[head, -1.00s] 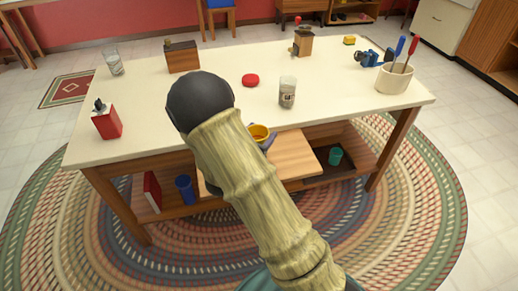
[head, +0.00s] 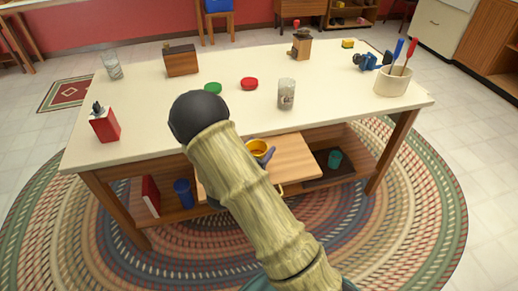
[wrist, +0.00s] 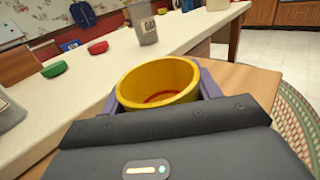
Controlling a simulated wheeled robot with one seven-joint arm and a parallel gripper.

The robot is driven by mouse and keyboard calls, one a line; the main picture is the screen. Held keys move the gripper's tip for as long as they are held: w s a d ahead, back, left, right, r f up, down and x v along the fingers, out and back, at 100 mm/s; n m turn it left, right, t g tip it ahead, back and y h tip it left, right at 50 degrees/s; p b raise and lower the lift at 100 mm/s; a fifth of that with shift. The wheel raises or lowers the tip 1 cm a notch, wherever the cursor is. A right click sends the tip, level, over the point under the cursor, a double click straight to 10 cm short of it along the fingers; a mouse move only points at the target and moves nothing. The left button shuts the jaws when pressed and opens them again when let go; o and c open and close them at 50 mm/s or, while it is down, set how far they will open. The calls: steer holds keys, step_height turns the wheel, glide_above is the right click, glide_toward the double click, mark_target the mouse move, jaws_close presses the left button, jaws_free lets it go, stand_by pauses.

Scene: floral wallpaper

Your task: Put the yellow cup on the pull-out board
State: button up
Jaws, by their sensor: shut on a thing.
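The yellow cup (wrist: 157,82) sits between the purple fingers of my gripper (wrist: 160,92) in the wrist view, and the gripper is shut on it. In the head view the yellow cup (head: 259,149) shows beside my arm, over the wooden pull-out board (head: 292,162) that sticks out from the table front. One purple finger of my gripper (head: 267,156) shows at its side. The cup looks upright. Whether its base touches the board is hidden. My arm covers the board's left part.
The white tabletop (head: 145,104) holds a red lid (head: 249,84), a green lid (head: 213,88), a jar (head: 286,94) and a red box (head: 104,125). Below, the shelf holds a blue cup (head: 184,192) and a teal cup (head: 335,159). The board's right half is clear.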

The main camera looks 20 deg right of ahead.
steer(key=shift+f, duration=0.1)
steer(key=o, duration=1.1)
steer(key=shift+r, duration=0.25)
steer(key=v, duration=1.2)
steer(key=shift+f, duration=0.1)
